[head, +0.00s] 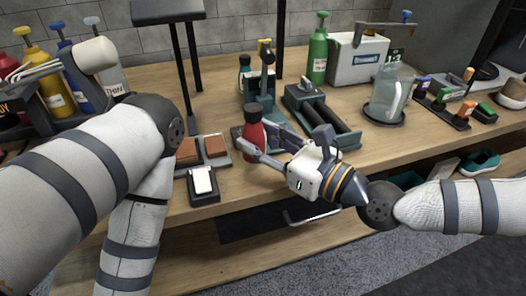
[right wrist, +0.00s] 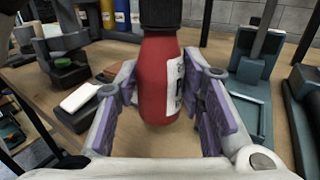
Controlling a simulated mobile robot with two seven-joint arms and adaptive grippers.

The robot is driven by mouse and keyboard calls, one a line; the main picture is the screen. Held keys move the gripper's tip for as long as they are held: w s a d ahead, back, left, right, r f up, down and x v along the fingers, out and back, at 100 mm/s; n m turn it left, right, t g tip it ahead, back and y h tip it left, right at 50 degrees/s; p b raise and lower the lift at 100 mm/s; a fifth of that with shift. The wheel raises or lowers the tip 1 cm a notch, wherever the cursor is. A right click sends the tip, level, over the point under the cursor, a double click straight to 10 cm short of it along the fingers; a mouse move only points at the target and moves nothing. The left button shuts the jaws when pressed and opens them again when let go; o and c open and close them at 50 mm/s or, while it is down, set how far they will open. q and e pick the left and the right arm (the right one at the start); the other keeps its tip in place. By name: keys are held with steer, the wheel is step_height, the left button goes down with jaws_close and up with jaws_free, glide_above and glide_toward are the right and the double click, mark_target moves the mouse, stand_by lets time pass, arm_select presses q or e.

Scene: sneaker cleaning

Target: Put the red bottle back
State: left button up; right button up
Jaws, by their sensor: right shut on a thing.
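The red bottle (head: 254,129) with a black cap is upright near the front-middle of the workbench. My right gripper (head: 249,141) reaches it from the right and is shut around its body, with a finger on each side. In the right wrist view the bottle (right wrist: 158,80) stands between the purple-padded fingers of the gripper (right wrist: 160,110), its white label facing right. I cannot tell whether its base touches the bench. My left arm crosses the left side of the head view, but its gripper is out of the picture.
Brown blocks (head: 214,146) and a white-topped block (head: 202,181) lie left of the bottle. A teal roller tray (head: 341,133) is to its right, a green bottle (head: 318,55) behind. Yellow (head: 42,75) and blue (head: 73,77) bottles stand at the back left. A clear pitcher (head: 389,92) stands right.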

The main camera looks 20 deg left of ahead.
step_height(320, 180, down, 4)
steer(key=shift+r+b, duration=0.1)
steer(key=shift+b, duration=0.35)
steer(key=shift+r, duration=0.3)
steer(key=o, duration=1.2)
steer(key=shift+f, duration=0.1)
arm_select(q)
steer(key=shift+s+f, duration=0.65)
arm_select(e)
steer(key=shift+d, duration=0.15)
arm_select(q)
steer(key=shift+w+r+p, duration=0.25)
steer(key=shift+p, duration=0.1)
arm_select(e)
steer(key=v, duration=1.1)
steer(key=shift+s+d, duration=0.2)
steer(key=shift+d, duration=0.15)
